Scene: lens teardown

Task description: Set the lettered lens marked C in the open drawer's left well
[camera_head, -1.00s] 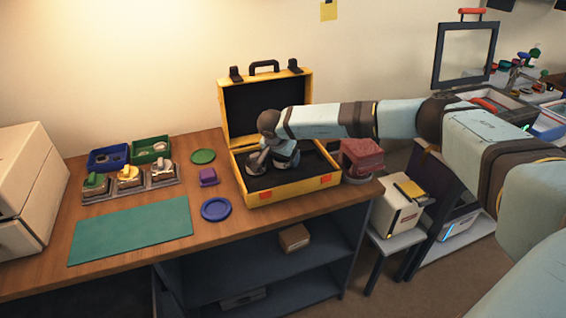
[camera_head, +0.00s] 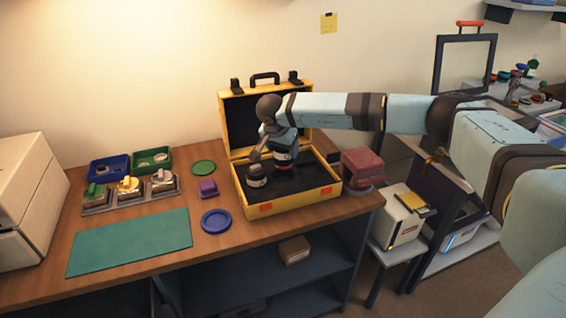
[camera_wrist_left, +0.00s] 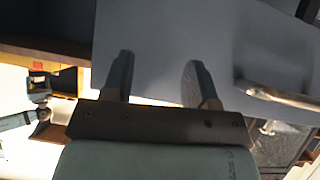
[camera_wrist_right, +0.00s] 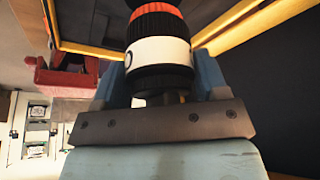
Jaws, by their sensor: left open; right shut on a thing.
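My right gripper (camera_wrist_right: 160,80) is shut on a lens (camera_wrist_right: 158,60). The lens is black with a white band and an orange ring. A dark curved mark shows at the band's left edge, too cut off to read. In the head view the held lens (camera_head: 283,154) is over the open yellow case. My left gripper (camera_wrist_left: 161,78) is open and empty in front of a plain grey surface. I cannot make out the open drawer or its left well.
The yellow case (camera_head: 290,205) has its lid up behind my right arm. A dark red block (camera_head: 362,166) is right of it. A blue disc (camera_head: 216,221), a purple block (camera_head: 208,187) and a green mat (camera_head: 130,243) lie left. White trays (camera_head: 553,124) show at far right.

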